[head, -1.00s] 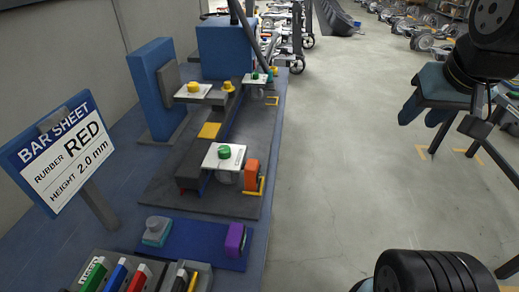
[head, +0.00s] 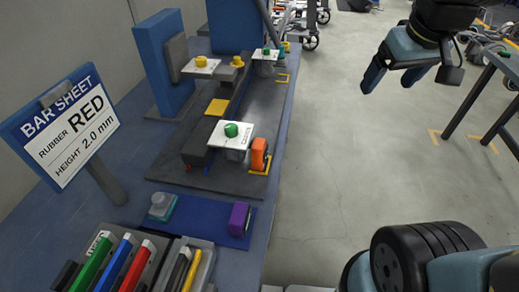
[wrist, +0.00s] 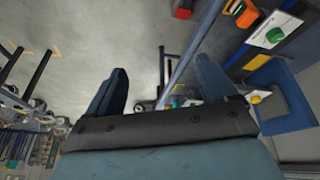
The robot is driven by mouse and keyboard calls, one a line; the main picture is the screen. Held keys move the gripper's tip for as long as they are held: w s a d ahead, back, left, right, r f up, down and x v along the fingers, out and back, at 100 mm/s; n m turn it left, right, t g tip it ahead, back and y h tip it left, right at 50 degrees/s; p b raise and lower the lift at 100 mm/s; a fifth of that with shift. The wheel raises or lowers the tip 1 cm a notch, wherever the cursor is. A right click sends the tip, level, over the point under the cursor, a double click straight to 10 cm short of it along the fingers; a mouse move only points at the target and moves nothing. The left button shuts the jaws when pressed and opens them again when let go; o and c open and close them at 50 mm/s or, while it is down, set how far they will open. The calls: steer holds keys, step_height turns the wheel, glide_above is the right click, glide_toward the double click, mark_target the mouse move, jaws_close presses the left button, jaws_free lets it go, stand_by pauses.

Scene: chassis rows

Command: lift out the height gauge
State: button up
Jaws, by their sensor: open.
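No thing is labelled as the height gauge, and I cannot tell for sure which it is. A small orange block (head: 259,154) stands upright beside a white plate with a green knob (head: 231,131), by a yellow corner mark. The orange block also shows in the wrist view (wrist: 245,14). A purple block (head: 239,219) and a grey-teal piece (head: 161,206) sit on a blue mat (head: 200,220). My gripper (head: 390,88) is open and empty, over the floor to the right of the bench and apart from everything on it. Its two fingers also show in the wrist view (wrist: 162,66).
A sign (head: 66,125) reads BAR SHEET, RUBBER RED, HEIGHT 2.0 mm. A tray at the front (head: 206,262) holds green, blue and red bars and thin pieces. A blue upright block (head: 157,62) stands at the back left. The floor (head: 335,160) beside the bench is clear.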

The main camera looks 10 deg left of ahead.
steer(key=w+a+f+n+g, duration=0.1)
steer(key=w+a+f+n, duration=0.2)
steer(key=a, duration=0.3)
steer(key=w+a+f+n+g, duration=0.2)
steer(key=w+a+f+n, duration=0.15)
steer(key=a, duration=0.25)
steer(key=n+g, duration=0.1)
steer(key=n, duration=0.5)
glide_above(259, 143)
step_height(259, 143, down, 9)
steer(key=shift+h, duration=0.4)
steer(key=f, duration=0.8)
steer(key=shift+s+d, duration=0.15)
steer(key=shift+d, duration=0.05)
steer(key=shift+a+f, duration=0.15)
steer(key=shift+f, duration=1.2)
steer(key=shift+a+f, duration=0.1)
steer(key=shift+f, duration=1.2)
steer(key=shift+c, duration=0.5)
steer(key=c, duration=1.1)
steer(key=shift+r, duration=0.15)
